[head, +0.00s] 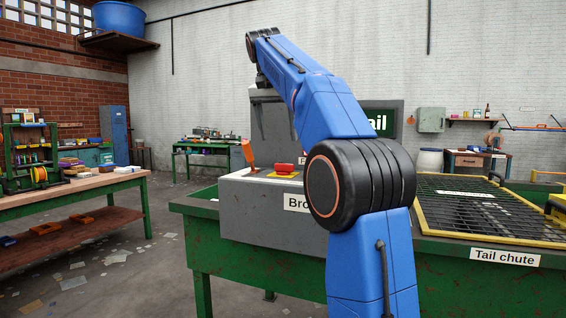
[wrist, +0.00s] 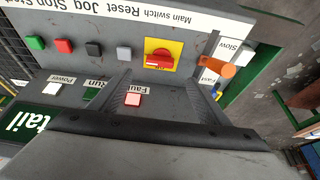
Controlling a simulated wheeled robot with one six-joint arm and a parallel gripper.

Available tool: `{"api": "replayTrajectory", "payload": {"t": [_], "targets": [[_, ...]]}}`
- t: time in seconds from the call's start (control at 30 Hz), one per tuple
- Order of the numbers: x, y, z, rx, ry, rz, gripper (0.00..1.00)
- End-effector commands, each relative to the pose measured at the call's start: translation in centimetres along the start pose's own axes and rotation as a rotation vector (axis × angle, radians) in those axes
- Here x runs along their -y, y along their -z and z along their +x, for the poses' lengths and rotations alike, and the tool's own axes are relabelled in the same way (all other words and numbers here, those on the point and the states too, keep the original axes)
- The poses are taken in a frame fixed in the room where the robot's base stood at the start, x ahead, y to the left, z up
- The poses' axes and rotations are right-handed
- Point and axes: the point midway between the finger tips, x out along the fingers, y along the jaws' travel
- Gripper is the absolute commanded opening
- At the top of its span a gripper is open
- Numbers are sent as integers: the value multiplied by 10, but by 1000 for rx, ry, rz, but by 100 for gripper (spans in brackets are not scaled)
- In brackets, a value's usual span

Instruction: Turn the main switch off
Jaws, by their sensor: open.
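The main switch (wrist: 159,58) is a red turning handle on a yellow plate, set in the grey control panel. In the wrist view its handle lies roughly level across the plate. In the head view the main switch (head: 285,169) shows on top of the grey box, partly beside my arm. My gripper (head: 275,139) is open and empty, pointing down above the panel and apart from the switch. In the wrist view, the fingers of my gripper (wrist: 160,79) are spread, with the switch beyond the gap between them.
An orange-knobbed lever (wrist: 221,70) stands close to the switch, between Slow and Fast labels; it also shows in the head view (head: 249,153). Green, red, black and white buttons (wrist: 64,46) line the panel, and a lit Fault lamp (wrist: 133,99) sits nearer. A mesh-topped tail chute (head: 480,211) is at right.

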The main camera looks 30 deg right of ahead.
Motion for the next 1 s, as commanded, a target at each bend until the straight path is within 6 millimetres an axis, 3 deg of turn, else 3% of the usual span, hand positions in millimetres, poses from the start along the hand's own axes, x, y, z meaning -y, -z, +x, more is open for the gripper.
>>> {"api": "replayTrajectory", "payload": {"t": [0.5, 0.7, 1.0], "targets": [[0, 0, 87, 2, -2, -1, 70], [0, 0, 104, 0, -1, 0, 70], [0, 0, 109, 0, 0, 0, 70]]}}
